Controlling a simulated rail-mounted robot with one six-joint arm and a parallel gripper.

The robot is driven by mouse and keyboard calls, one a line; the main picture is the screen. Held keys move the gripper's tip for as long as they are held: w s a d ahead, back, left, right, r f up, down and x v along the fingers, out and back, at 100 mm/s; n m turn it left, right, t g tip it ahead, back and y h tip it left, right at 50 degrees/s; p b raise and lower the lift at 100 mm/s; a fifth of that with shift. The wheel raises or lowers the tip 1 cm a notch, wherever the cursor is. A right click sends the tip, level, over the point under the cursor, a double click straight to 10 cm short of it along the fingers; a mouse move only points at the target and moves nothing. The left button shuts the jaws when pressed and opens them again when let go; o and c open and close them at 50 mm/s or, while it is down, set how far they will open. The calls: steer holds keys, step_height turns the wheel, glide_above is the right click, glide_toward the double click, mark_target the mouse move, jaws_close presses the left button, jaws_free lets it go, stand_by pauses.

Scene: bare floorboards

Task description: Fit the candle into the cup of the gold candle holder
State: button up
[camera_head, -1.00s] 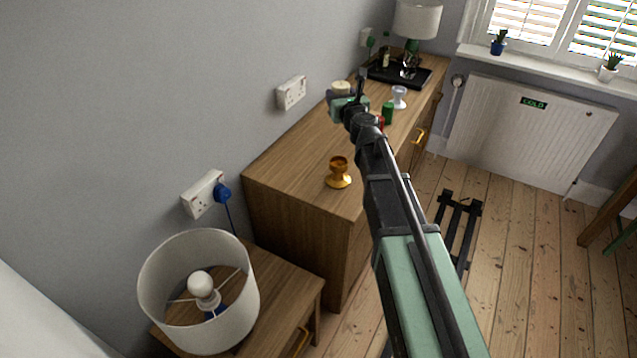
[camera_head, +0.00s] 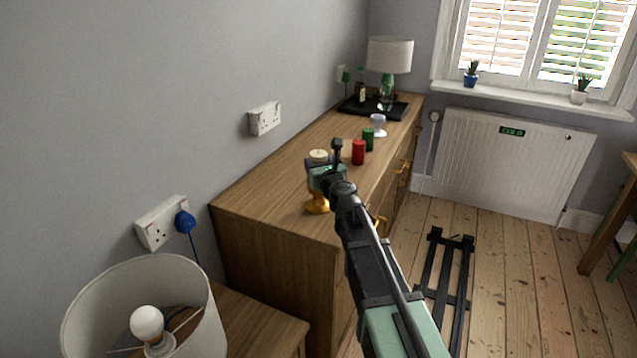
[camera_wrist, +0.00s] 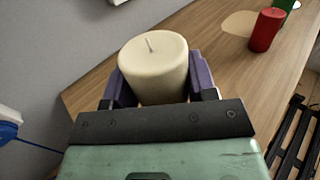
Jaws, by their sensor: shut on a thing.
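A cream candle (camera_head: 318,155) is upright in my gripper (camera_head: 320,172). In the wrist view the candle (camera_wrist: 153,68) sits between the two purple fingers of my gripper (camera_wrist: 158,82), which are shut on it. The gold candle holder (camera_head: 317,204) stands on the wooden dresser near its front left end. In the head view my gripper and the candle appear just above the holder and hide its cup. I cannot tell whether the candle touches the cup. The holder is hidden in the wrist view.
A red candle (camera_head: 358,152), a green candle (camera_head: 368,139) and a white holder (camera_head: 378,125) stand farther back on the dresser (camera_head: 262,190). A black tray (camera_head: 350,106) and a lamp (camera_head: 390,55) are at the far end. Another lamp (camera_head: 150,290) is near the front left.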

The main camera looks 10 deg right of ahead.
step_height(320, 180, down, 3)
steer(key=shift+b, duration=0.6)
steer(key=shift+r, duration=0.3)
steer(key=shift+f, duration=0.2)
steer(key=o, duration=1)
steer(key=shift+r, duration=0.1)
